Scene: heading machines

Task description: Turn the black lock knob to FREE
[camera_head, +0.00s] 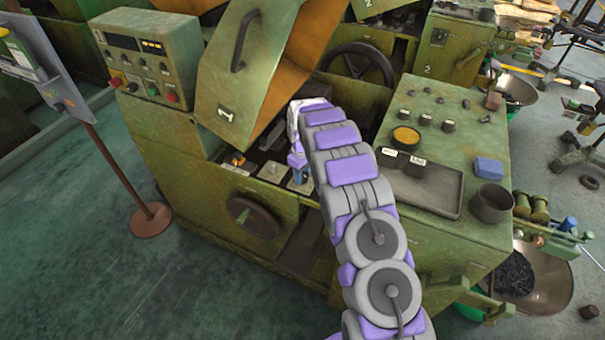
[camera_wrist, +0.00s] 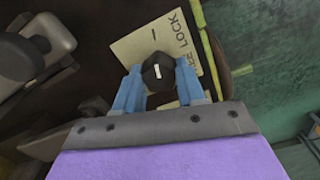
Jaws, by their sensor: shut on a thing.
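The black lock knob (camera_wrist: 158,72) sits on a pale label plate (camera_wrist: 146,44) in the wrist view. A short white line on its face runs nearly up and down in the picture. The plate reads LOCK near its upper right, and a second word below it is partly hidden. My gripper (camera_wrist: 159,84) has its two blue fingers on either side of the knob, shut on it. In the head view my gripper (camera_head: 300,174) is low at the front of the green machine (camera_head: 170,125), beside small label plates (camera_head: 272,172). The knob is hidden there.
An open guard (camera_head: 250,70) marked 1 rises above the work area. A control box (camera_head: 150,55) stands at left, and a cabinet with a grey tray (camera_head: 440,205) at right. A sign post (camera_head: 105,160) stands at far left. The floor at front left is clear.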

